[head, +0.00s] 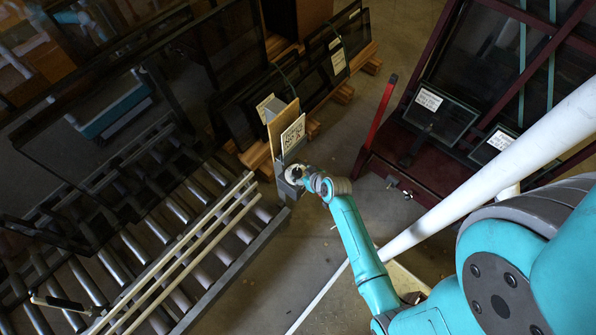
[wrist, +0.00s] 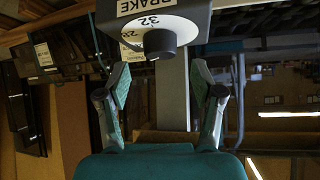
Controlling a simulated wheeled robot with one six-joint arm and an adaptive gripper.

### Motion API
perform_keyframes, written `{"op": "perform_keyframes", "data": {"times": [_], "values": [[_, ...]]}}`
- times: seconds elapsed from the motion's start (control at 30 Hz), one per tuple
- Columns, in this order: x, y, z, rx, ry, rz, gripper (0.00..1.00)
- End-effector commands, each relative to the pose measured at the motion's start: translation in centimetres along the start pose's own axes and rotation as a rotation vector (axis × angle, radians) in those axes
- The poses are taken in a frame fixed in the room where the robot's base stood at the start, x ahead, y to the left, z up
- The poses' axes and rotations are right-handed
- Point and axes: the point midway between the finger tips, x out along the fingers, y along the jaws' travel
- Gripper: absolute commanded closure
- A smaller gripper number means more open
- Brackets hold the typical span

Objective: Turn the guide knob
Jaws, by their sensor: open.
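The housing reads "BRAKE", with "32" just above the knob. I see no label saying guide, so I cannot tell whether this is the guide knob. My gripper (wrist: 161,84) is open, one finger on each side and below the knob in the picture, with nothing between the fingers. The knob looks apart from both fingers. In the head view my gripper (head: 298,176) is at the end of the conveyor, and the knob cannot be made out.
A roller conveyor (head: 172,207) with pale rails (head: 195,238) lies at the left. Dark glass panes (head: 335,50) stand on wooden supports behind. A dark red rack (head: 405,165) with a raised red lever (head: 381,112) is at the right.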

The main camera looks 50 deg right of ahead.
Motion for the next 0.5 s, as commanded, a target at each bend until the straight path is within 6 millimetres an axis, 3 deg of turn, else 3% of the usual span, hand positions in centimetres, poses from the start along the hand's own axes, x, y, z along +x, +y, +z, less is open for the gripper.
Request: {"op": "perform_keyframes", "data": {"times": [0.2, 0.5], "values": [[3.0, 0.0, 0.0, -0.001, 0.000, -0.001, 0.34], [4.3, 0.0, 0.0, 0.000, 0.000, 0.000, 0.34]]}}
